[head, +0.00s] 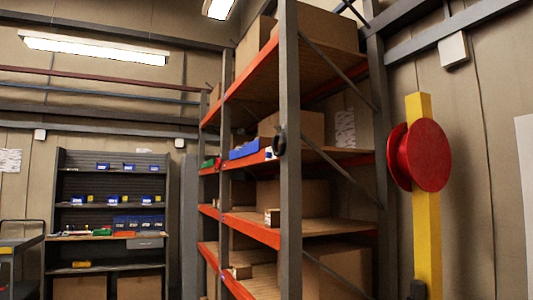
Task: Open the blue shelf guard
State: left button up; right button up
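A blue piece (248,149) sits at the front edge of a middle level of the tall shelf rack (289,170). It looks like a low bin or panel, and I cannot tell whether it is the blue shelf guard. No other blue guard can be clearly made out on the rack. Neither of my grippers shows in the head view.
The rack has orange beams and grey uprights and holds cardboard boxes (298,127). A yellow post (428,240) with a red reel (428,155) stands on the right. A grey shelf unit (62,190) with small blue bins stands at the back left.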

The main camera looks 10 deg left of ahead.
aim_at(254, 147)
jog(key=i+u, duration=0.25)
jog(key=i, duration=0.35)
jog(key=i+l+u, duration=0.25)
jog(key=i, duration=0.35)
